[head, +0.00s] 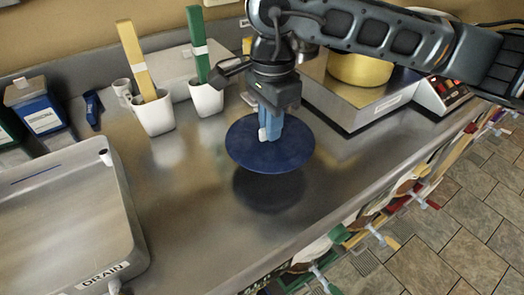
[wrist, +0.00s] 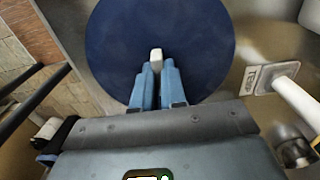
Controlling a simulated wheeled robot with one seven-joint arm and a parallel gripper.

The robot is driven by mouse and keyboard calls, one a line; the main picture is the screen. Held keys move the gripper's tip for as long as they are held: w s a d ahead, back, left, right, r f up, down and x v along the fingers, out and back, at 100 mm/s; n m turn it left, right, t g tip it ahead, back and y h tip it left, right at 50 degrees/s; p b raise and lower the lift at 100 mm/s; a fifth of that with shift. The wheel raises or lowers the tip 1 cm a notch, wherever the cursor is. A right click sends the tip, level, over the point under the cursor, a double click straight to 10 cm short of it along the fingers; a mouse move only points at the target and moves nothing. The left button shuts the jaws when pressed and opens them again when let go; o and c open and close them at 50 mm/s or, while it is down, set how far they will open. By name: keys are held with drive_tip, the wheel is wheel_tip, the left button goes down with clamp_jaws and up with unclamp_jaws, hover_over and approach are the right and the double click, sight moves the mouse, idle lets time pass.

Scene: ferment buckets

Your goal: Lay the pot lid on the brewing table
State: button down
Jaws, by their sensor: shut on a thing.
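The pot lid is a flat dark blue disc (head: 286,152) with a small whitish knob. My gripper (head: 269,133) is shut on the knob from above. The lid hangs roughly level over the metal brewing table (head: 190,205), with a dark shadow or reflection on the table below it, so it looks apart from the surface. In the wrist view the lid (wrist: 190,40) fills the upper middle, and the blue fingertips (wrist: 156,68) close around the pale knob.
A metal drain tray (head: 65,215) stands at the left. White cups with a yellow strip (head: 134,55) and a green strip (head: 197,45) stand behind. A gold pot (head: 360,70) sits on a metal unit at the back right. The table front is clear; bucket handles and taps line its edge.

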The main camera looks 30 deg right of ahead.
sight(262, 147)
drive_tip(key=a+f, duration=0.1)
drive_tip(key=s+a, duration=0.1)
drive_tip(key=shift+s+a+f, duration=0.15)
drive_tip(key=shift+a+f, duration=0.2)
wheel_tip(262, 147, down, 4)
drive_tip(key=shift+a+r+p, duration=0.1)
drive_tip(key=shift+r+p, duration=0.05)
drive_tip(key=shift+p, duration=0.45)
drive_tip(key=shift+f, duration=0.25)
drive_tip(key=shift+f+b, duration=0.2)
drive_tip(key=shift+b, duration=0.15)
drive_tip(key=c, duration=1.2)
unclamp_jaws()
drive_tip(key=shift+r, duration=0.1)
drive_tip(key=shift+r+p, duration=0.1)
drive_tip(key=shift+p, duration=0.2)
wheel_tip(262, 147, up, 12)
drive_tip(key=shift+r+b, duration=0.1)
drive_tip(key=shift+b, duration=0.4)
